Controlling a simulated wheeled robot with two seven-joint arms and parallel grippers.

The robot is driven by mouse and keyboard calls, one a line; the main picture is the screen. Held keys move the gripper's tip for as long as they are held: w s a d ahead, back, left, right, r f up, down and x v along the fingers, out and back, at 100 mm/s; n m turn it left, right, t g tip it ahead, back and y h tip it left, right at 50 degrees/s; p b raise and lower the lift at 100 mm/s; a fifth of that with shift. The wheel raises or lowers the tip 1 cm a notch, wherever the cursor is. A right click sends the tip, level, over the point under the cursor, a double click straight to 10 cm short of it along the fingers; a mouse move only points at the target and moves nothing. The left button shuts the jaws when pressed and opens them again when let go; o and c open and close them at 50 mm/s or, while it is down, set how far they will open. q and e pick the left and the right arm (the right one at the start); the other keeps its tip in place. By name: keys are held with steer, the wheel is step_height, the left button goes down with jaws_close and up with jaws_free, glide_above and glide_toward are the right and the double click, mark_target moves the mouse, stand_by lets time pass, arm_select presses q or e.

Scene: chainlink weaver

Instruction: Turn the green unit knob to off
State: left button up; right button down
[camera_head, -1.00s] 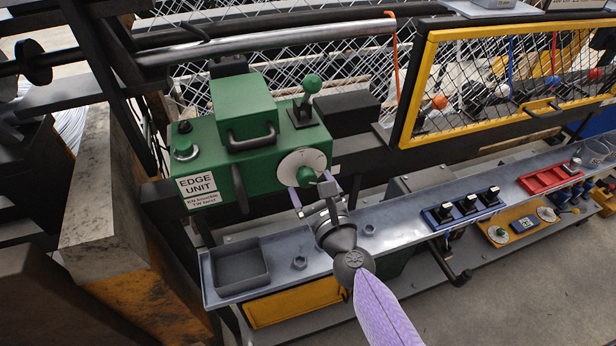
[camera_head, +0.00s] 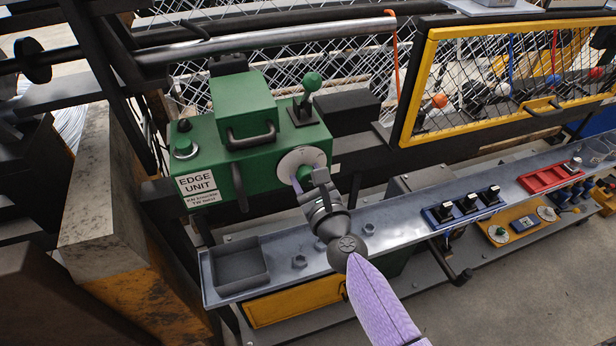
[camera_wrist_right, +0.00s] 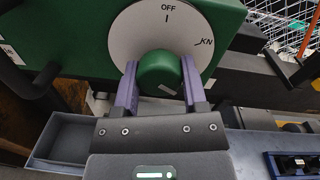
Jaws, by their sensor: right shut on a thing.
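The green edge unit (camera_head: 255,140) carries a white dial (camera_head: 291,160) on its front, low at the right. In the right wrist view the dial (camera_wrist_right: 125,35) reads OFF at the top and KN at the upper right. The green knob (camera_wrist_right: 160,70) sits at the dial's centre, with a short pale mark on its lower face. My right gripper (camera_head: 305,182) is shut on the knob; in the wrist view its purple fingers (camera_wrist_right: 159,82) press on its left and right sides. In the head view the gripper partly hides the knob. My left gripper is not in view.
A grey shelf (camera_head: 345,247) runs below the unit, with an empty grey tray (camera_head: 240,265) at its left end and nuts beside it. Blue switch blocks (camera_head: 462,208) and a red tray (camera_head: 548,178) are farther right. A green-tipped lever (camera_head: 311,82) stands on the unit.

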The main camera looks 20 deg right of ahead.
steer(key=shift+n, duration=1)
steer(key=n+p, duration=0.1)
steer(key=n, duration=0.4)
steer(key=shift+p, duration=0.3)
steer(key=n+p, duration=0.1)
steer(key=n, duration=0.3)
steer(key=shift+r+n, duration=0.1)
steer(key=shift+n, duration=0.3)
steer(key=n+p, duration=0.1)
steer(key=n, duration=0.1)
steer(key=shift+n, duration=0.3)
steer(key=n+p, duration=0.1)
steer(key=n, duration=0.1)
steer(key=shift+n+g+h, duration=0.3)
steer(key=n, duration=0.3)
steer(key=shift+p, duration=0.35)
steer(key=shift+n+p, duration=0.35)
steer(key=shift+n, duration=1.25)
